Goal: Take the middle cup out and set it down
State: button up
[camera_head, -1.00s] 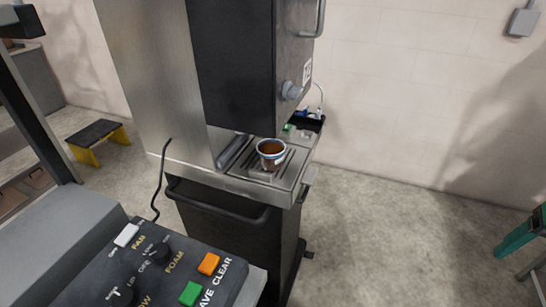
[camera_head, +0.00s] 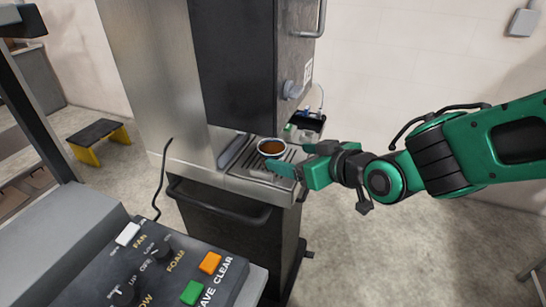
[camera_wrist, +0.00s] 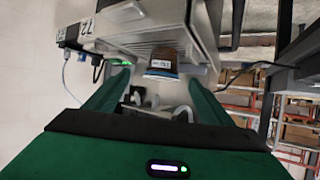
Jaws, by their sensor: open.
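A small cup (camera_head: 271,147) with a pale rim and brown contents stands on the drip tray under the dispenser. It is the only cup I can make out. In the wrist view the cup (camera_wrist: 162,62) shows as a brown and white shape with a label, ahead of my fingertips and roughly between their lines. My gripper (camera_head: 289,160) reaches in from the right, open and empty, close to the cup. The near finger covers the cup's lower right side in the head view. Whether a finger touches the cup, I cannot tell.
The slatted drip tray (camera_head: 248,172) sits below the tall dark dispenser housing (camera_head: 240,65). A black bin with small items (camera_head: 308,122) is just behind the tray. A control panel (camera_head: 155,265) fills the lower left. Open floor (camera_head: 375,260) lies to the right.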

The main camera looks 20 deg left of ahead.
aim_at(282, 154)
jog(key=x, duration=0.3)
jog(key=shift+w+a+f, duration=0.15)
jog(key=shift+w+a, duration=0.1)
jog(key=x, duration=0.4)
jog(key=shift+a+r, duration=0.3)
jog(key=shift+a, duration=0.1)
jog(key=shift+w+a+f, duration=0.2)
jog(key=shift+w+a, duration=0.15)
jog(key=shift+c, duration=0.4)
jog(key=c, duration=1.2)
jog(key=shift+c, duration=0.2)
